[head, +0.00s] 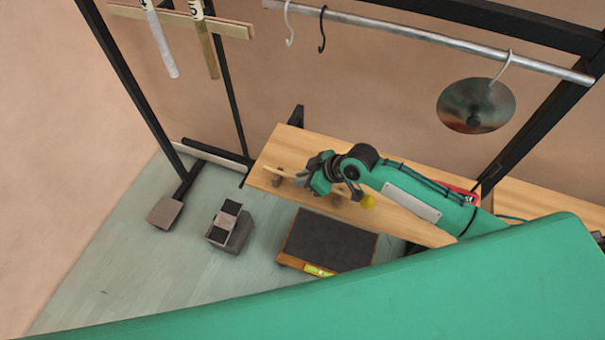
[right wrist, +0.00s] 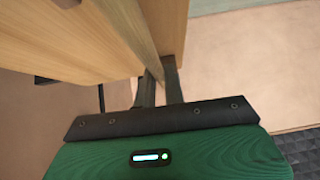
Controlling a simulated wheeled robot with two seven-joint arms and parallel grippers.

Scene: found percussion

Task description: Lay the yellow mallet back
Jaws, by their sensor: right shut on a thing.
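The yellow mallet (head: 368,202) shows its round yellow head just below my right forearm, over the wooden bench. Its handle is mostly hidden by the gripper and arm. My right gripper (head: 301,181) is low over the left part of the bench, shut on the mallet. A light wooden piece (head: 277,172) with a dark support under it shows just left of the fingers; I cannot tell whether they touch. In the right wrist view the gripper's two dark fingers (right wrist: 160,88) reach close to a wooden bar (right wrist: 166,25). My left gripper is not in view.
The wooden bench (head: 290,140) runs to the right. A dark-topped pad (head: 328,240) and a grey pedal block (head: 230,225) stand on the floor in front. A cymbal (head: 476,106) and empty hooks (head: 322,30) hang from a metal rail. Tubes (head: 207,42) hang at upper left.

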